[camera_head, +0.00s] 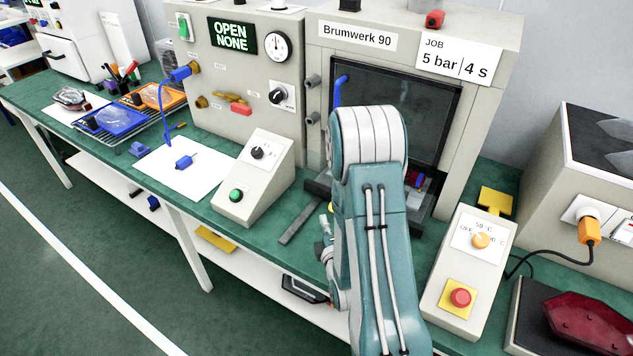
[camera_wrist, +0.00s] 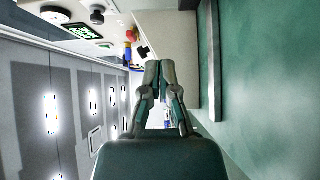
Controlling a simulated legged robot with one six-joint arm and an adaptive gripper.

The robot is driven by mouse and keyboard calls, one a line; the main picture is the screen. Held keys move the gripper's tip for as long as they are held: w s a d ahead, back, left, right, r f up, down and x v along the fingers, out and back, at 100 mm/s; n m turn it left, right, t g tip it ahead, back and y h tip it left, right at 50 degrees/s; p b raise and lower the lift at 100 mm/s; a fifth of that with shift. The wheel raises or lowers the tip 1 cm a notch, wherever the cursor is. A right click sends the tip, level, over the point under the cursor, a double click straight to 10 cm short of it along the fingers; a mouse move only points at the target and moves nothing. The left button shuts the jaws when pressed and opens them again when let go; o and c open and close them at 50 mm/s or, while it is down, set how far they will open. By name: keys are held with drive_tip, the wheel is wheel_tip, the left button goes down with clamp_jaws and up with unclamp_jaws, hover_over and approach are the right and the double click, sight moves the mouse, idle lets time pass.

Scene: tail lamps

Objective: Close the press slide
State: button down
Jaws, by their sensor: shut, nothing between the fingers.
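The press, labelled Brumwerk 90 (camera_head: 357,35), stands at the back centre with a dark window (camera_head: 395,95). Its display (camera_head: 231,35) reads OPEN NONE. A dark slide or base part (camera_head: 425,212) shows at the foot of the press opening, with small blue and red pieces just above it. My arm covers the middle, so how far the slide is out cannot be told. A grey bar (camera_head: 300,219) lies on the bench in front. In the wrist view my gripper (camera_wrist: 160,68) is shut and empty, left of a long grey bar (camera_wrist: 212,60) by the green surface.
A sloped box with a green button (camera_head: 236,195) stands left of my arm. A box with a red button (camera_head: 460,297) stands right. A blue hose (camera_head: 166,110) hangs over white paper. Blue and orange trays (camera_head: 115,118) lie far left. A red lamp cover (camera_head: 590,325) is far right.

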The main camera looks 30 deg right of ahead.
approach(320, 179)
drive_tip(key=w, duration=0.1)
drive_tip(key=w+a, duration=0.1)
drive_tip(key=w, duration=0.3)
drive_tip(key=shift+a+r, duration=0.15)
drive_tip(key=shift+a, duration=0.1)
drive_tip(key=shift+w+d, duration=0.25)
drive_tip(key=shift+d, duration=0.3)
drive_tip(key=shift+w+d, duration=0.25)
drive_tip(key=shift+d, duration=0.3)
drive_tip(key=shift+w+d, duration=0.25)
drive_tip(key=shift+d, duration=0.4)
drive_tip(key=shift+a, duration=0.1)
drive_tip(key=w+d, duration=0.1)
drive_tip(key=d, duration=0.1)
drive_tip(key=w+d, duration=0.2)
drive_tip(key=d, duration=0.1)
drive_tip(key=w+d, duration=0.1)
drive_tip(key=d, duration=0.2)
drive_tip(key=shift+w, duration=0.3)
drive_tip(key=shift+a, duration=0.15)
